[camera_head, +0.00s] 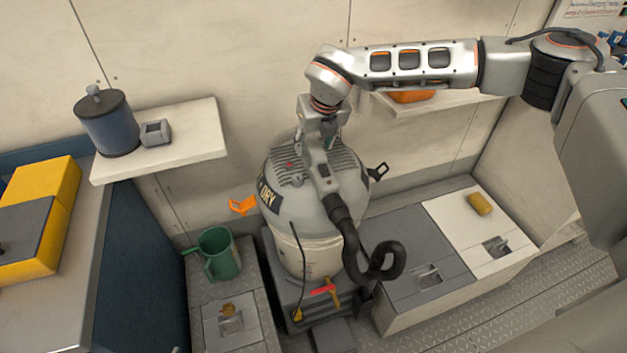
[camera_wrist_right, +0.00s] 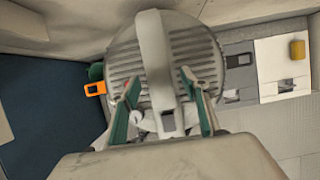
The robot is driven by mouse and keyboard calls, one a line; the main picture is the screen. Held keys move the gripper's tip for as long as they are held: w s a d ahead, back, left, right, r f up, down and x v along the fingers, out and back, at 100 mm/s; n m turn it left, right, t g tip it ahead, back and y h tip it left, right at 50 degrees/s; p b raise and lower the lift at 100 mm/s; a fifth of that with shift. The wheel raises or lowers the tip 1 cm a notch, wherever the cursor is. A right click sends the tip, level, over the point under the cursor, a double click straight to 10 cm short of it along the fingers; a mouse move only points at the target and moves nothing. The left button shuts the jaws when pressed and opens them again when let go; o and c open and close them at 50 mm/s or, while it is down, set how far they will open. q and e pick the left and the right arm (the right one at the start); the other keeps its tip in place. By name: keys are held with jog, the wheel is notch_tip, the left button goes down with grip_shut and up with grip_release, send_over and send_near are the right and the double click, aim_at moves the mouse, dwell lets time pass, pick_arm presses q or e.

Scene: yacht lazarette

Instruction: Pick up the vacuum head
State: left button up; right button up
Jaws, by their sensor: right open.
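The vacuum head (camera_head: 345,183) is the rounded grey ribbed top of a wet/dry vacuum. It sits on the pale drum (camera_head: 305,255). My right gripper (camera_head: 326,138) points down at the top of the head. In the right wrist view, the head (camera_wrist_right: 195,62) fills the upper middle, with its raised grey handle (camera_wrist_right: 155,50) running down between the two green-edged fingers of my open right gripper (camera_wrist_right: 163,108). Contact with the handle cannot be told. An orange latch (camera_head: 242,206) and a black latch (camera_head: 377,172) stick out from the sides. My left gripper is not in view.
A dark hose (camera_head: 350,235) curls off the vacuum's front right. A green jug (camera_head: 217,254) stands left of it. A wall shelf (camera_head: 190,145) holds a blue canister (camera_head: 106,125). Low lockers (camera_head: 405,240) with a yellow sponge (camera_head: 480,204) lie right.

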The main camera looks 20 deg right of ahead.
jog(key=shift+x, duration=1.15)
grip_shut()
jog(key=shift+w+r, duration=0.1)
jog(key=shift+r, duration=0.15)
